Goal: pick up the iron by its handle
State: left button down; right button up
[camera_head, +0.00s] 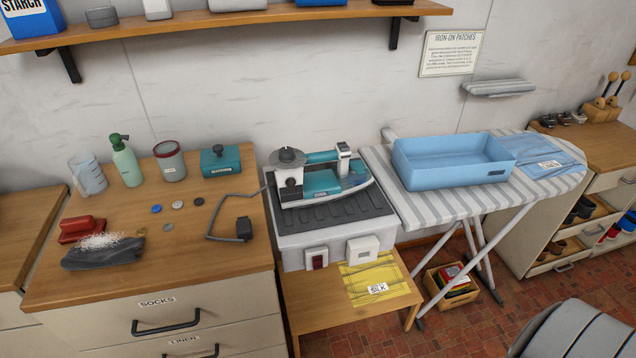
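The iron (322,187) is teal and white. It rests on the dark ribbed top of a grey base unit (300,250), between the wooden cabinet and the ironing board. Its handle (322,157) runs roughly left to right along the top, with open space beneath it. A dark round knob (287,156) sits at its left end. A dark cord (228,202) runs from the iron's left side to a black plug (244,228) on the cabinet top. Neither of my grippers is in view.
A blue tub (453,160) stands on the striped ironing board (435,205), right of the iron. A teal box (220,162) and a grey canister (170,163) stand to its left. A shelf (230,20) hangs above. A yellow cloth (372,280) lies below in front.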

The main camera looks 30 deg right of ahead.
aim_at(296, 189)
jog(key=l, duration=1.75)
jog(key=i+u, duration=0.05)
